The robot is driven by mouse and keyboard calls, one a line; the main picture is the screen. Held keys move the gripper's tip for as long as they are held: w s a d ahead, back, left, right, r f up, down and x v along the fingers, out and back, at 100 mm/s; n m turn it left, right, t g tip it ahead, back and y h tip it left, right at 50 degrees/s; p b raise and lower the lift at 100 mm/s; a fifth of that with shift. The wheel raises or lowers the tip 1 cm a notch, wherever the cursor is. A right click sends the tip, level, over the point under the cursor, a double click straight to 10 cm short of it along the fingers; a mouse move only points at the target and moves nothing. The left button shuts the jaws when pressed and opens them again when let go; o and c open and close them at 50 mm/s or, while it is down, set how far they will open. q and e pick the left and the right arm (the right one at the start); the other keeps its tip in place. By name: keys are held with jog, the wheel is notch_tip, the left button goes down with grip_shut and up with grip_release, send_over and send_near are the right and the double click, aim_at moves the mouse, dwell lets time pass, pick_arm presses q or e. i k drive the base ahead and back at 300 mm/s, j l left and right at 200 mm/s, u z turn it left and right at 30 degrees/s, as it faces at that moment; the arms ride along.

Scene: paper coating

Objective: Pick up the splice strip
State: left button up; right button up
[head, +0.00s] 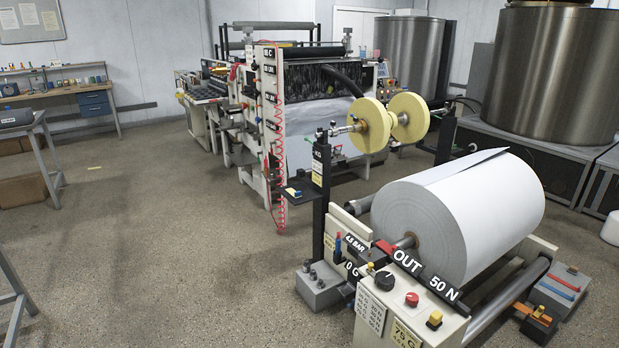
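No thing in the head view can be made out for certain as the splice strip. A small thin yellow strip (95,168) lies flat on the floor at the left. Flat red and blue strips (560,286) lie on a grey block (541,296) at the lower right, beside the paper roll. A small black shelf (308,196) on the dark post carries small blue and yellow items, too small to identify. Neither of my grippers is in view.
A large white paper roll (460,220) with a loose top edge sits on the unwind stand (440,322) with knobs and buttons. The coating machine (310,130) stands behind. Benches (60,95) line the left. The floor (150,240) at centre left is clear.

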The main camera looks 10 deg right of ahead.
aim_at(547, 286)
jog(key=l+z, duration=0.1)
jog(key=z, duration=0.5)
jog(key=i+l+z, duration=1.1)
jog(key=i+l, duration=0.2)
jog(key=i, duration=0.3)
jog(key=i+l, duration=0.2)
jog(key=i, duration=0.3)
jog(key=l+z, duration=0.05)
